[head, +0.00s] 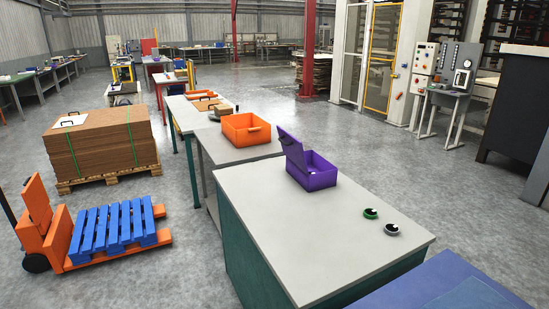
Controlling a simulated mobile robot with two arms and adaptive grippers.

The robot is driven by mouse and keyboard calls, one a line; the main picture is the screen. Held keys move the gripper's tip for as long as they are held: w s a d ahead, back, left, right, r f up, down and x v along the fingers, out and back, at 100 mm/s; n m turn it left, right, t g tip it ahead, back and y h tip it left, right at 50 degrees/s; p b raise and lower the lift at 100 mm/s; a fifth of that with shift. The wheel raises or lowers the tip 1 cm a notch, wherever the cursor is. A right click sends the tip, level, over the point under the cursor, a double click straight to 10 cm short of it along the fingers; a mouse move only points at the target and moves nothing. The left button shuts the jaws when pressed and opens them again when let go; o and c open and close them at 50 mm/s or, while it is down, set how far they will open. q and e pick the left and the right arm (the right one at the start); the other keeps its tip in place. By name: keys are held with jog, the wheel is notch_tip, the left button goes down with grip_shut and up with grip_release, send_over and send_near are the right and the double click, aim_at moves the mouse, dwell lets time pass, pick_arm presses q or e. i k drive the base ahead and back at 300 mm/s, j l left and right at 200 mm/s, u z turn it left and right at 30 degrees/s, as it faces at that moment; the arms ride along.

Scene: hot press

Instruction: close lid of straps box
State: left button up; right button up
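A purple box (314,180) stands near the far end of the nearest grey-topped table. Its purple lid (291,150) is hinged on the left side and stands raised, so the box is open. A small pale thing shows inside the box, too small to tell. A green strap roll (370,213) and a grey strap roll (391,229) lie on the same table, nearer and to the right of the box. Neither of my grippers is in view.
The table top (290,235) is clear left of and in front of the box. An open orange box (246,129) stands on the table behind. A blue surface (420,285) fills the lower right. An orange pallet jack (55,235) with a blue pallet (115,225) stands on the floor at left.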

aim_at(293, 148)
jog(key=i+j+z, duration=0.1)
jog(key=i+j, duration=0.15)
jog(key=j, duration=0.15)
jog(key=i+j+z, duration=0.15)
jog(key=j, duration=0.3)
jog(key=i+j+z, duration=0.1)
jog(key=i+j, duration=0.2)
jog(key=i+j+z, duration=0.15)
jog(key=i+j, duration=0.15)
jog(key=j, duration=0.2)
jog(key=i+j+z, duration=0.1)
jog(key=i+j, duration=0.2)
jog(key=i+j+z, duration=0.15)
jog(key=j, duration=0.45)
jog(key=i, duration=0.1)
